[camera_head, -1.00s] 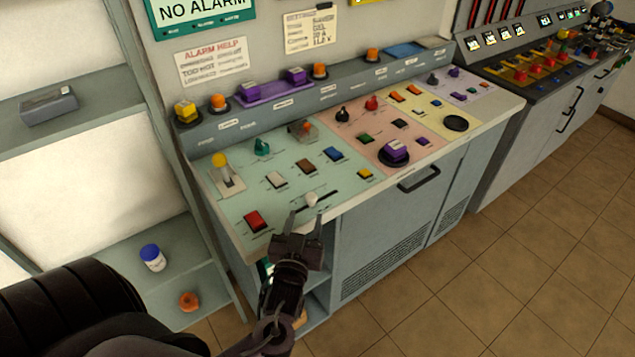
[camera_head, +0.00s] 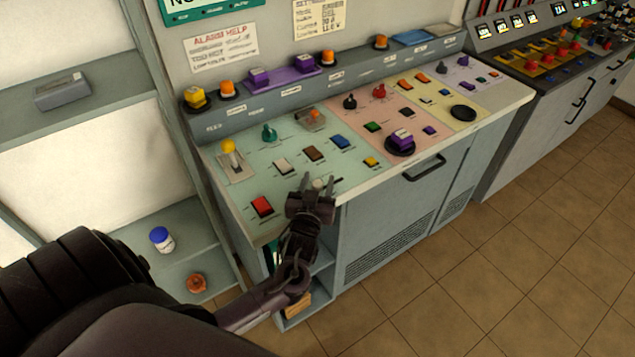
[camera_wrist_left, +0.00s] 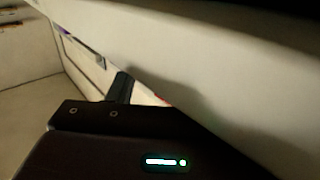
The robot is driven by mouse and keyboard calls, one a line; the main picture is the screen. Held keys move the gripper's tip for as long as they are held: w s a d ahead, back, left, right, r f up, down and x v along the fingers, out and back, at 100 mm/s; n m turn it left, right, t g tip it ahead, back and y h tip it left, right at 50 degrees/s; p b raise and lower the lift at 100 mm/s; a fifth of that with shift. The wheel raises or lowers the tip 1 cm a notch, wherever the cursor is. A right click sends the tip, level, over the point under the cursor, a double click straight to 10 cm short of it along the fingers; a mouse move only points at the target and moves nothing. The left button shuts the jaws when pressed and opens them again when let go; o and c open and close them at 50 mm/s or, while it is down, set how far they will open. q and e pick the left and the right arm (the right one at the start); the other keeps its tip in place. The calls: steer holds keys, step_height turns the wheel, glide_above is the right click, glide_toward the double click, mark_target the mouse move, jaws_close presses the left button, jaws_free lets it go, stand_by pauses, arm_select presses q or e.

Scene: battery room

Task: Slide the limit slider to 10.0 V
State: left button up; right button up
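The limit slider's pale round knob (camera_head: 319,184) shows on the light green panel (camera_head: 245,185) near the counter's front edge. Most of its slot and any scale are hidden or too small to read. My left gripper (camera_head: 318,183) is at the panel's front edge with its two fingers apart, and the knob appears between them. I cannot tell whether a finger touches it. In the left wrist view the dark gripper body (camera_wrist_left: 120,125) lies under a pale surface that fills the upper right; the knob is not seen there. My right gripper is not in view.
A red switch (camera_head: 262,206) sits left of my gripper, and a yellow one (camera_head: 371,162) to its right. A purple knob on a black disc (camera_head: 400,143) and a drawer handle (camera_head: 424,168) are further right. Shelves (camera_head: 190,250) stand at the left.

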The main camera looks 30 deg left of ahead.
arm_select(q)
steer(key=c, duration=0.7)
jaws_close()
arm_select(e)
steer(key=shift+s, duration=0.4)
arm_select(q)
steer(key=s, duration=0.1)
steer(key=s+a+p, duration=0.1)
steer(key=s, duration=0.1)
steer(key=shift+a, duration=0.15)
steer(key=shift+f, duration=0.1)
steer(key=o, duration=0.8)
jaws_free()
steer(key=shift+s, duration=0.15)
steer(key=shift+c, duration=0.2)
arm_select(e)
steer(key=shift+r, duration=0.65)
arm_select(q)
steer(key=b+v, duration=0.1)
steer(key=v, duration=0.6)
steer(key=shift+s, duration=0.35)
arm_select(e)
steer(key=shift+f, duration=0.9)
